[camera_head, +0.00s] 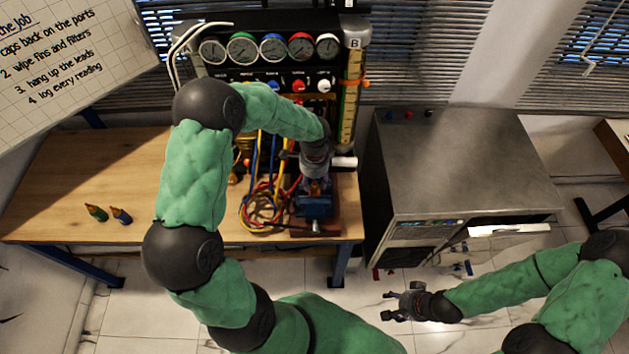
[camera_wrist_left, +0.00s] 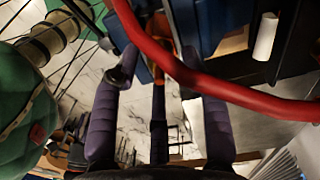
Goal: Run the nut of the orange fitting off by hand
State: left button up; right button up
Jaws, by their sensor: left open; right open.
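My left gripper (camera_head: 316,182) is open and points down at the blue vise (camera_head: 314,208) at the right end of the wooden bench. A small orange part (camera_wrist_left: 187,57), seemingly the orange fitting, shows between and beyond the fingers, partly hidden behind a red hose (camera_wrist_left: 215,85). I cannot make out its nut or whether a finger touches it. My right gripper (camera_head: 395,305) is open and empty, low over the tiled floor, well away from the vise.
A gauge panel (camera_head: 270,50) stands at the bench's back. Red, blue and yellow hoses (camera_head: 262,200) lie left of the vise. A grey cabinet (camera_head: 455,160) stands to the right.

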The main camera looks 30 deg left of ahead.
pick_arm(q)
jog(key=shift+f, duration=0.15)
grip_shut()
